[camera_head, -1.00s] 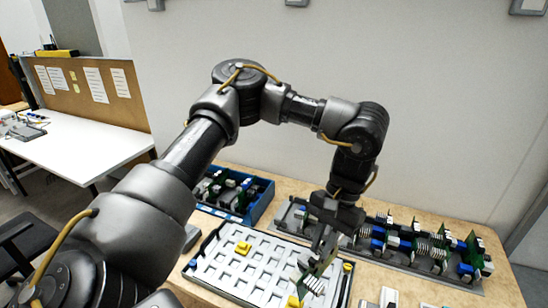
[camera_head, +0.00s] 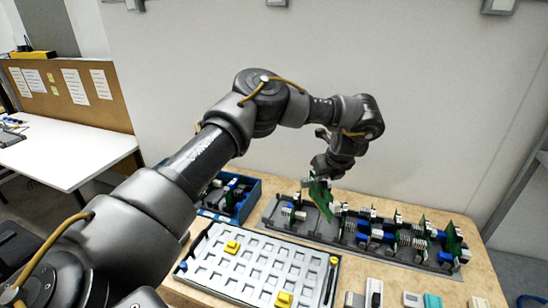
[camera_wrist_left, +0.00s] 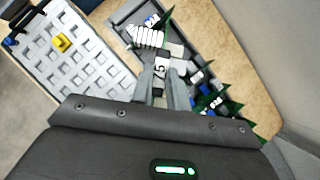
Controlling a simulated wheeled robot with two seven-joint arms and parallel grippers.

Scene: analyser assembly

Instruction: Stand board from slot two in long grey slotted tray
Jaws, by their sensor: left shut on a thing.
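My left gripper (camera_head: 323,172) is shut on a green board (camera_head: 321,197), which hangs upright below the fingers in the head view. The board is over the left part of the long grey slotted tray (camera_head: 312,233); I cannot tell whether its lower edge touches the tray. Several other boards with blue and white parts (camera_head: 384,236) stand in the tray to the right. In the left wrist view, the fingers (camera_wrist_left: 158,88) close near a white piece marked 5, and the grey tray (camera_wrist_left: 122,16) lies beyond. My right gripper is not in view.
A white grid tray (camera_head: 258,262) with yellow pieces (camera_head: 232,247) lies in front of the grey tray. A blue bin (camera_head: 250,199) with parts stands to the left. Small white and grey modules (camera_head: 374,292) lie at the front right. A wall rises behind the table.

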